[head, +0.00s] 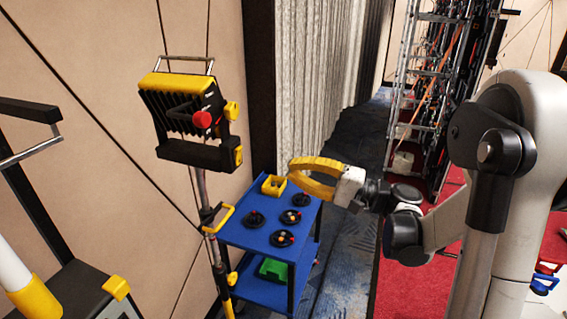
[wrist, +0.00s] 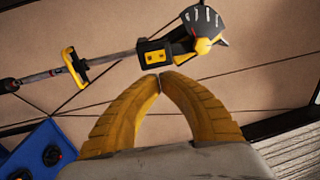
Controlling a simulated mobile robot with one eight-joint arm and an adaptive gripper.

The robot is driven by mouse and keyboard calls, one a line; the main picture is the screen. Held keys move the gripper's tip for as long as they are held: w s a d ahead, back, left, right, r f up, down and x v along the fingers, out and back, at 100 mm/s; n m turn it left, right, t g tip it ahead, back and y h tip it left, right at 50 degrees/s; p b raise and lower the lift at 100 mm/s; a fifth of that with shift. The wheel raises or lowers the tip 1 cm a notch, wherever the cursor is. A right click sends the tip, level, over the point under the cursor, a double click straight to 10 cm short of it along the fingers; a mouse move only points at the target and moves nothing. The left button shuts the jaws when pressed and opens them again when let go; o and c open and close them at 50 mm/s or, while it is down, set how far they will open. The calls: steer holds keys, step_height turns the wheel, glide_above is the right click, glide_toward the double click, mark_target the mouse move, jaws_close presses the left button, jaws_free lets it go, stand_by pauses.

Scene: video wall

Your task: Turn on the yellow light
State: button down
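The yellow-and-black work light (head: 183,118) stands upright on a pole at the left of the head view. A red knob (head: 202,119) sits on its ribbed back, with yellow knobs at its right side. My gripper (head: 292,172) has yellow fingers and is right of the light and lower in the picture, apart from it. Whether the light is lit cannot be told.
A blue cart (head: 235,232) with several black round items, a yellow bin (head: 273,185) and a green bin (head: 273,269) stands below my gripper. Another light or device (head: 75,290) is at the lower left. A metal rack with cables (head: 430,80) stands behind at right.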

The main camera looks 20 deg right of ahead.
mark_target(241, 152)
steer(key=p+x, duration=0.3)
steer(key=x, duration=0.9)
